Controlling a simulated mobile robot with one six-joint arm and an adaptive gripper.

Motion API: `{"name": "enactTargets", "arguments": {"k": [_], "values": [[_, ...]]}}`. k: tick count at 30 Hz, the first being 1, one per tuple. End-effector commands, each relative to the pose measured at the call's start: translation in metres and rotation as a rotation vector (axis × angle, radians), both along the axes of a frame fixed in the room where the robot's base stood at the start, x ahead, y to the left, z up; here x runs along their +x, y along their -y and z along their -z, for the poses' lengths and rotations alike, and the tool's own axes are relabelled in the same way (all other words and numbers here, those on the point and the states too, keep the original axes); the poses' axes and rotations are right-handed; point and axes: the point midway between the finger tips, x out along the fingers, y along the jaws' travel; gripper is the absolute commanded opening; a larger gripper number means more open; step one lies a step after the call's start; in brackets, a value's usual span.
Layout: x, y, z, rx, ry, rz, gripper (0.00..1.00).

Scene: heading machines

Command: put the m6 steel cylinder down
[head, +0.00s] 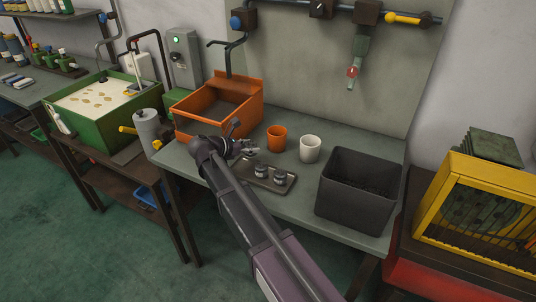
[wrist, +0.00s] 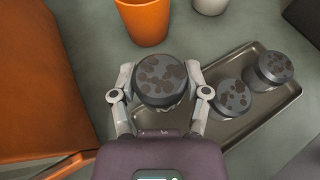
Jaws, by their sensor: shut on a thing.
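My gripper (wrist: 160,84) is shut on a steel cylinder (wrist: 160,79) with a dark, brown-blotched round top. The cylinder looks upright between the two fingers. It overlaps the left end of the shallow metal tray (wrist: 226,130) in the wrist view; I cannot tell whether it touches the tray. Two similar cylinders stand on the tray to the right, a nearer one (wrist: 232,97) and a farther one (wrist: 275,68). In the head view my gripper (head: 245,151) is over the left end of the tray (head: 289,184), and the held cylinder is mostly hidden there. No size marking is readable.
An orange cup (head: 277,138) and a white cup (head: 310,149) stand behind the tray. An orange open bin (head: 248,105) is at the back left, and a black bin (head: 355,202) is to the right. Some bare bench (head: 345,135) lies behind the black bin.

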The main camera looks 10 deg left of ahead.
Motion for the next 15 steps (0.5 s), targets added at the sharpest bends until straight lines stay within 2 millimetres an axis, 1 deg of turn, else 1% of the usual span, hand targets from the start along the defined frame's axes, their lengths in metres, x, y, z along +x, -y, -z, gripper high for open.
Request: {"name": "enactTargets", "arguments": {"k": [1, 6, 15], "values": [[0.005, 0.006, 0.008, 0.0, 0.001, 0.0, 0.0], [0.016, 0.018, 0.014, -0.001, 0.001, 0.0, 0.0], [0.019, 0.021, 0.014, -0.001, 0.001, -0.002, 0.0]]}}
